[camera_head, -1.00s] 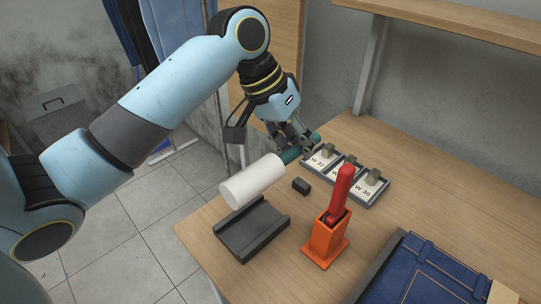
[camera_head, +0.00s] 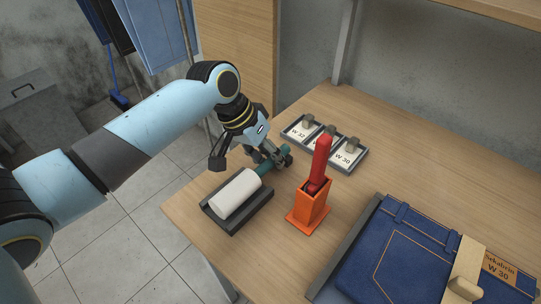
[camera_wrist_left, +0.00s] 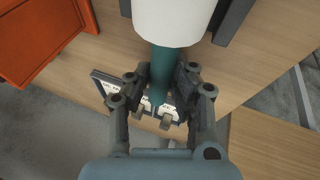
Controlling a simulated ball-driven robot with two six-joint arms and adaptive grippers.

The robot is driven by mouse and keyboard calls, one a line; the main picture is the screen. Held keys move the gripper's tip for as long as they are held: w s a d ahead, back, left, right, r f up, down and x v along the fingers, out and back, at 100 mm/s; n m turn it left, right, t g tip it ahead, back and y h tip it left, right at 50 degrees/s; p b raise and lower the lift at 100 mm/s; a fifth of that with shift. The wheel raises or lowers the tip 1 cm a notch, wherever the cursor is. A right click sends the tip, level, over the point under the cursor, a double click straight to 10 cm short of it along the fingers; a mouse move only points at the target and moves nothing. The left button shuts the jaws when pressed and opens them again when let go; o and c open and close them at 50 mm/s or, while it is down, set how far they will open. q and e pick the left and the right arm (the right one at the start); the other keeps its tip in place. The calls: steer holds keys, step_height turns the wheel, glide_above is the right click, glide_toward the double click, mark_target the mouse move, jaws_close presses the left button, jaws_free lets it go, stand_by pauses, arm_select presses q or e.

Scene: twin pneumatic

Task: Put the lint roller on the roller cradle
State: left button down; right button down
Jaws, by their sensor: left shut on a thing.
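The lint roller has a white cylinder (camera_head: 236,193) and a teal handle (camera_head: 273,160). My left gripper (camera_head: 270,157) is shut on the teal handle. The white cylinder lies in or just above the dark grey roller cradle (camera_head: 243,220), between its raised side walls; I cannot tell whether it touches. In the left wrist view the handle (camera_wrist_left: 162,72) runs between the fingers (camera_wrist_left: 161,85), and the white cylinder (camera_wrist_left: 172,18) is at the top, with dark cradle walls (camera_wrist_left: 232,20) partly showing beside it. My right gripper is in neither current view.
An orange holder (camera_head: 309,208) with a red-handled tool (camera_head: 319,160) stands right of the cradle. Small trays labelled W 32 and W 30 (camera_head: 345,157) lie behind. Folded blue jeans (camera_head: 400,255) lie on a dark board at front right. Bare tabletop lies at the right rear.

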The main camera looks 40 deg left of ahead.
arm_select(q)
steer(key=c, duration=1.6)
jaws_free()
steer(key=shift+f, duration=0.1)
steer(key=o, duration=0.4)
steer(key=v, duration=1.2)
